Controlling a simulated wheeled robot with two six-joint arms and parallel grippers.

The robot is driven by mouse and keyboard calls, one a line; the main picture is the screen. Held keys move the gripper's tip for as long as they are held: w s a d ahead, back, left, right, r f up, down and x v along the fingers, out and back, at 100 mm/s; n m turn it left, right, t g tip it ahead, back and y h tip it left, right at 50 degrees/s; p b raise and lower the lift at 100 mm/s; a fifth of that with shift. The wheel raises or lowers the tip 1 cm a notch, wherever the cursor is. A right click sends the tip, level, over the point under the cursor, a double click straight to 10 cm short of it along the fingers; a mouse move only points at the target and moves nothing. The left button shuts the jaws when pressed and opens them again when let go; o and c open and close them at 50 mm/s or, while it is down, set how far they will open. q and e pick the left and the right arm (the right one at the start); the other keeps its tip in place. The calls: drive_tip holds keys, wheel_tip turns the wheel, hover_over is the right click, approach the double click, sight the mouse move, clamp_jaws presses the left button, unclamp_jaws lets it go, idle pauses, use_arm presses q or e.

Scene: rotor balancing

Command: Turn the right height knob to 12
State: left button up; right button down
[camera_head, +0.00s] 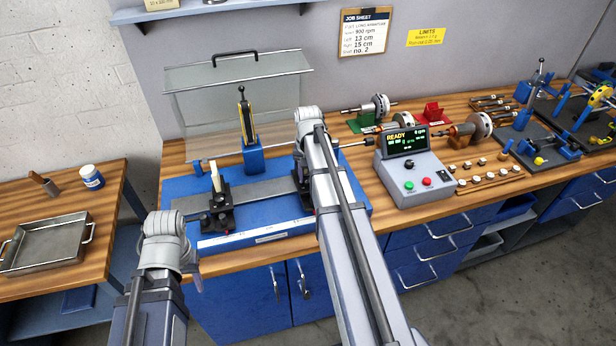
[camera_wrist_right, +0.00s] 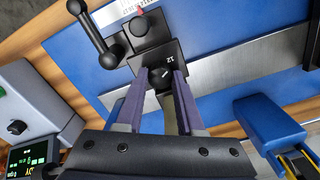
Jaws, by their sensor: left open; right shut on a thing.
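The right height knob (camera_wrist_right: 160,77) is a small black knob with a white mark, on the dark block of the right support (camera_wrist_right: 152,55). A white number 12 shows on the block just above the knob. My right gripper (camera_wrist_right: 160,84) is shut on the knob, one purple-padded finger on each side. In the head view my right arm hides that gripper and most of the right support (camera_head: 299,186). The left support (camera_head: 216,219) stands on the blue base. My left gripper (camera_head: 195,280) is apart from it, in front of the bench; its fingers are hardly visible.
A raised clear guard (camera_head: 240,85) and a blue post (camera_head: 253,158) stand behind the supports. The control box (camera_head: 408,175) with a READY screen is right of my right arm. A metal tray (camera_head: 45,243) lies on the left table.

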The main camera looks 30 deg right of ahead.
sight(308, 180)
drive_tip(key=c, duration=0.5)
unclamp_jaws()
drive_tip(key=shift+r, duration=0.15)
wheel_tip(308, 180, up, 8)
drive_tip(key=p, duration=0.8)
drive_tip(key=shift+f, duration=0.2)
drive_tip(key=shift+f, duration=0.1)
drive_tip(key=s+a+f+n+b, duration=0.2)
drive_tip(key=s+a+n+b, duration=0.1)
drive_tip(key=a, duration=0.7)
drive_tip(key=s+a+f+n+b, duration=0.3)
drive_tip(key=s+a+n, duration=0.2)
drive_tip(key=s+a, duration=0.3)
drive_tip(key=s+a+f+n+h+b, duration=0.1)
drive_tip(key=s+a, duration=0.5)
drive_tip(key=a, duration=0.6)
drive_tip(key=shift+s+a+f+n+b, duration=0.15)
drive_tip(key=shift+f+n+b, duration=0.3)
drive_tip(key=shift+f+n, duration=0.25)
drive_tip(key=shift+w+a+f+n+b, duration=0.1)
drive_tip(key=shift+f+n+b, duration=0.4)
drive_tip(key=shift+n, duration=0.3)
